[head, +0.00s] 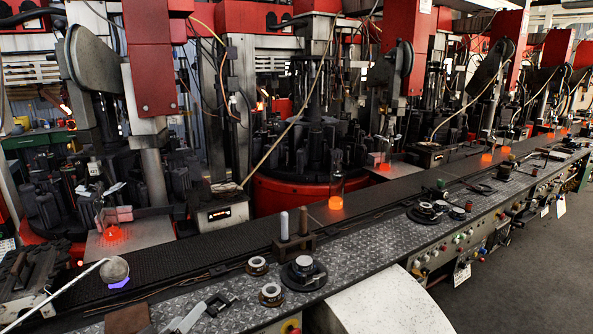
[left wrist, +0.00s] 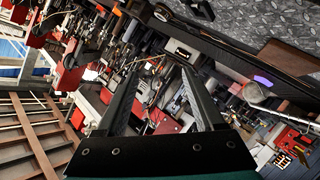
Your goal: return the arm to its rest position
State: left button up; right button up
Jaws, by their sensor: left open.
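My left gripper (left wrist: 160,73) shows in the left wrist view, its two dark fingers spread apart with nothing between them. The wrist view is strongly tilted, with the machines and conveyor beyond the fingertips. I cannot make out the left gripper clearly in the head view. My right gripper is in neither view.
A dark conveyor (head: 262,231) runs past red moulding machines (head: 148,65). A glowing-bottomed bottle (head: 336,185) stands on it. A long-handled round-headed tool (head: 114,269) lies at left by a purple patch (head: 119,283). A wooden block with two upright rods (head: 294,246) stands on the metal ledge (head: 345,262).

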pick_arm(q)
jog(key=s+d+f+m+g+y, duration=0.1)
jog(key=s+d+f+m+g, duration=0.2)
jog(key=s, duration=0.6)
jog(key=s+d+f+m+g, duration=0.15)
jog(key=s+f+g, duration=0.25)
jog(key=s, duration=0.5)
jog(key=s+d+f+m+g+y, duration=0.1)
jog(key=s+d+f+m+g, duration=0.2)
jog(key=s, duration=0.7)
notch_tip(320, 180, down, 28)
jog(key=s+a+g+b, duration=0.1)
jog(key=g+b, duration=0.1)
jog(key=b, duration=0.4)
jog(key=s+a+f+b, duration=0.1)
jog(key=s+f+b, duration=0.2)
jog(key=s+f, duration=0.5)
jog(key=s+a+f+g+b, duration=0.1)
jog(key=s+a+f+b, duration=0.1)
jog(key=s+f, duration=0.5)
notch_tip(320, 180, down, 5)
jog(key=shift+s+r+m+b, duration=0.2)
jog(key=shift+s+m+b, duration=0.15)
jog(key=shift+m+b, duration=0.1)
jog(key=shift+c, duration=0.2)
